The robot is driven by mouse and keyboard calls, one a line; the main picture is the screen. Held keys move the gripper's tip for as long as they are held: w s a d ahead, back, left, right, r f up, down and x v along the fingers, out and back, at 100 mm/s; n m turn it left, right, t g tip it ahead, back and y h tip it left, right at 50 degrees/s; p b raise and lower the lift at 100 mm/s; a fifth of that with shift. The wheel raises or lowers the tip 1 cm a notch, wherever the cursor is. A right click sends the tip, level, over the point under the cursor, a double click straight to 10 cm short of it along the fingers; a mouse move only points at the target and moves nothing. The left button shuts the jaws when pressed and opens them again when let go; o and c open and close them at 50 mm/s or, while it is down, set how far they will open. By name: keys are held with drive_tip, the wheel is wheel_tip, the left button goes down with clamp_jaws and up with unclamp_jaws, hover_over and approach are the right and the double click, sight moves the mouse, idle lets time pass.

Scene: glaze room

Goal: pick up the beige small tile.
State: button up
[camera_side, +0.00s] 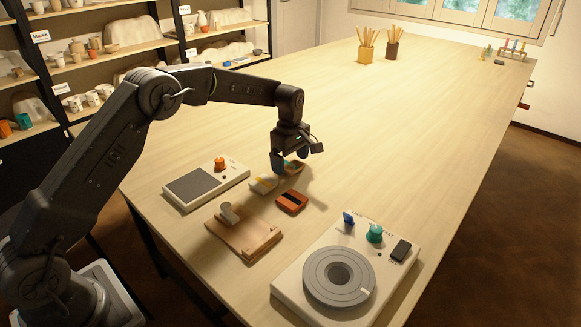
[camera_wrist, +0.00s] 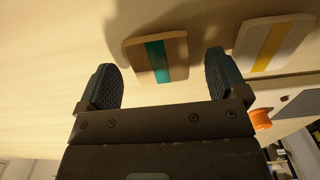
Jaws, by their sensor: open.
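A pale beige small tile with a yellow stripe (camera_side: 262,185) lies on the table; it also shows at the upper right of the wrist view (camera_wrist: 250,45), outside the right finger. A tan small tile with a teal stripe (camera_side: 296,168) lies just beyond it, partly hidden by my gripper. In the wrist view the teal-striped tile (camera_wrist: 140,58) appears between my fingers, ahead of the tips. My gripper (camera_side: 284,167) is open and empty, pointing down just over the tiles; its two dark blue fingers (camera_wrist: 161,66) stand apart. Whether they touch a tile cannot be told.
An orange tile with a dark stripe (camera_side: 292,201) lies in front. A wooden board with a grey knob (camera_side: 246,242), a grey-topped scale (camera_side: 195,187) and a round-plated device (camera_side: 310,310) stand around. Pots of sticks (camera_side: 366,54) are far back; the table's middle is clear.

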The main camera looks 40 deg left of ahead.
drive_tip(key=shift+f, duration=0.55)
drive_tip(key=c, duration=1)
